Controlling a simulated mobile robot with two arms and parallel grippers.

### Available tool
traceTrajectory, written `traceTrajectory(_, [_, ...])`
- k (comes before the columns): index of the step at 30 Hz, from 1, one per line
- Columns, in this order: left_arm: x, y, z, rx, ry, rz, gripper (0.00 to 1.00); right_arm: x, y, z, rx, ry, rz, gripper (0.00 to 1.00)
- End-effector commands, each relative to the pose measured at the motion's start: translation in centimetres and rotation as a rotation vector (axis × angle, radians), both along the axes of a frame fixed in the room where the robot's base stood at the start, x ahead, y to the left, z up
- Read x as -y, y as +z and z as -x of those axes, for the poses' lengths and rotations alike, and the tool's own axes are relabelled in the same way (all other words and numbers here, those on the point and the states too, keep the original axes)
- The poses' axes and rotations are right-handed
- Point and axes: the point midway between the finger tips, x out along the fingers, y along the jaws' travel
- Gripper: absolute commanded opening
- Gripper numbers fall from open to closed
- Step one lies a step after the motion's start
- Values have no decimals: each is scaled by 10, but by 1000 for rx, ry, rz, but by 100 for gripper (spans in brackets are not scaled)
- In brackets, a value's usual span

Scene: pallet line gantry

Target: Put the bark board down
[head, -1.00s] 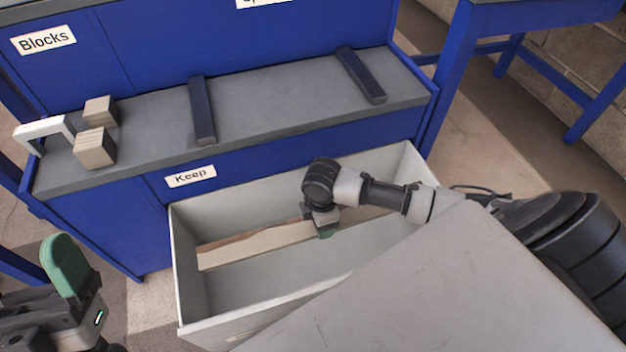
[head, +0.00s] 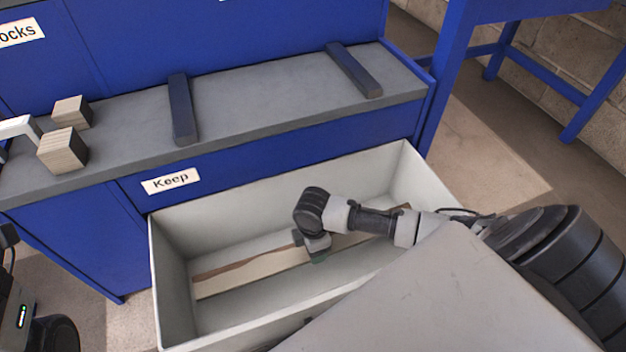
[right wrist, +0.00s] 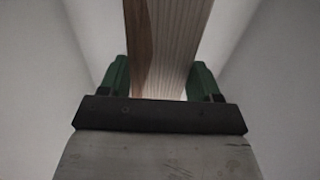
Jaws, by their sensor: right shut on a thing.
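The bark board (head: 255,274) is a long pale plank with a brown bark strip along one edge. It lies lengthwise inside the grey drawer (head: 172,278) labelled Keep; I cannot tell whether it touches the drawer floor. My right gripper (head: 318,258) reaches down into the drawer and is shut on the board near its middle. In the right wrist view the board (right wrist: 170,45) runs between the two green fingers (right wrist: 160,85). My left arm shows only in part at the lower left edge, with its fingers out of view.
The grey worktop (head: 260,105) above the drawer holds two dark bars (head: 182,108) (head: 354,69), two wooden blocks (head: 62,151) (head: 72,111) and a white handle-shaped piece (head: 20,127). A blue table (head: 449,80) stands at the right.

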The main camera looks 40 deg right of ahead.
Motion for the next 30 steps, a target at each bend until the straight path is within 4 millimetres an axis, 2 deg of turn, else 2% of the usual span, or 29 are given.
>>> traceTrajectory(1, [0,-1,1,17,1,0,89,0,-9,0,1,0,-1,32])
traceTrajectory(3, [0,2,1,24,1,-1,89,0,-12,0,1,0,-1,32])
traceTrajectory(12, [1,4,1,25,1,-2,89,0,-11,-1,2,0,-1,32])
traceTrajectory(26, [1,4,1,24,0,-1,89,0,-23,-1,3,-1,0,32])
traceTrajectory(27, [1,4,1,24,0,-1,89,0,-23,0,2,0,0,65])
traceTrajectory(30, [1,4,1,24,0,-1,89,0,-23,0,2,0,0,80])
